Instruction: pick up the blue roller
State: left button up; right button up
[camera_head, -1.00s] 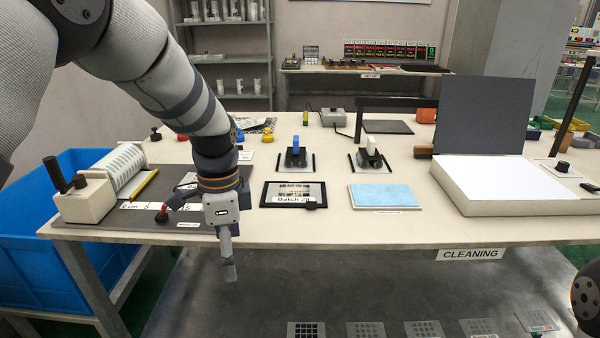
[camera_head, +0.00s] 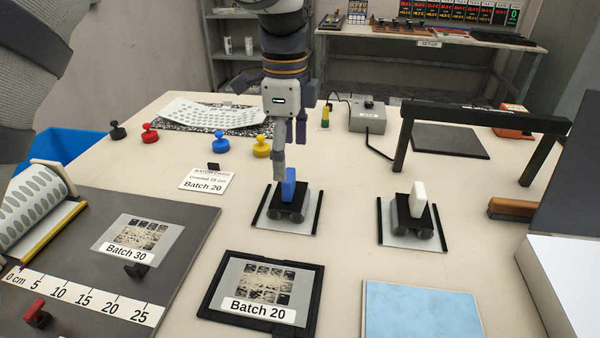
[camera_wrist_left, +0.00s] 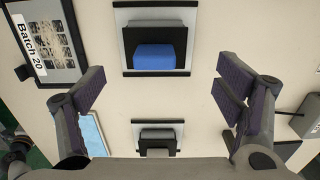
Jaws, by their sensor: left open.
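The blue roller (camera_head: 289,191) has a blue upright handle on a dark body and sits on a pale plate between two black rails, at the middle of the table. It also shows at the top middle of the left wrist view (camera_wrist_left: 154,57). My left gripper (camera_head: 290,172) is above and just behind it in the head view, pointing down. In the left wrist view its fingers (camera_wrist_left: 165,92) are wide apart with nothing between them, and the blue handle lies beyond them. My right gripper is not in view.
A similar white-handled roller (camera_head: 417,205) stands to the right. A framed Batch 20 film (camera_head: 214,305) and a light blue pad (camera_head: 420,312) lie in front. Colored knobs, including a yellow one (camera_head: 262,148), stand behind left. A black bar stand (camera_head: 486,118) rises at right.

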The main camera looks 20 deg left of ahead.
aim_at(289, 195)
pick_arm(q)
jog(key=f, duration=0.9)
jog(key=shift+s+d+f, duration=0.2)
jog(key=shift+s+f, duration=0.1)
jog(key=c, duration=1)
